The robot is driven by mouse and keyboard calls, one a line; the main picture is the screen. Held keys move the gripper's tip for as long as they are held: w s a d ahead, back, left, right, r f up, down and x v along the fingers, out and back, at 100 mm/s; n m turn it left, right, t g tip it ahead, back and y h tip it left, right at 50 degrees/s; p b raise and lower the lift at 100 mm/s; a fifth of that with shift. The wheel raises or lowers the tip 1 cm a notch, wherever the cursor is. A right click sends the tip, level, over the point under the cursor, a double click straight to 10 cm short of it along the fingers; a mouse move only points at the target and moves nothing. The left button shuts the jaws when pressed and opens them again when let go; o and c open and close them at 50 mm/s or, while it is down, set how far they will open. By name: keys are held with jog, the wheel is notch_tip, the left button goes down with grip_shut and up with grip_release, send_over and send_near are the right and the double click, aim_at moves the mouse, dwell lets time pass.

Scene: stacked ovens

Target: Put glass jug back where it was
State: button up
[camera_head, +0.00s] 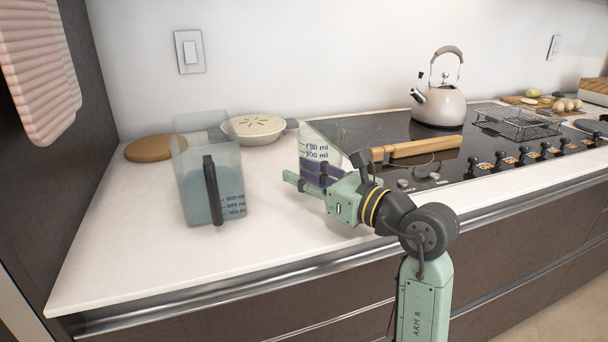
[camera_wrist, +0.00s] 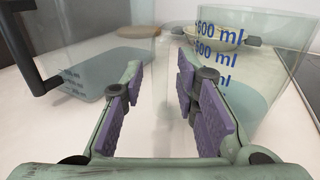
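A tall clear glass jug (camera_head: 194,160) with a black handle stands upright on the counter, left of my gripper. Its lower part looks bluish; I cannot tell whether that is liquid. It also shows at the left of the wrist view (camera_wrist: 105,62). A clear measuring cup (camera_head: 317,142) with blue ml marks stands behind my gripper, partly hidden by it. In the wrist view the cup (camera_wrist: 262,70) is on the right, behind the right finger.
The black cooktop (camera_head: 385,130) holds a kettle (camera_head: 440,103) and a wire rack (camera_head: 517,123). A wooden-handled utensil (camera_head: 415,148) lies near its front. The front left counter (camera_head: 125,265) is clear.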

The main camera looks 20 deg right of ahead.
jog(key=shift+r, duration=0.15)
jog(key=b+v, duration=0.2)
jog(key=v, duration=1)
jog(key=shift+r, duration=0.1)
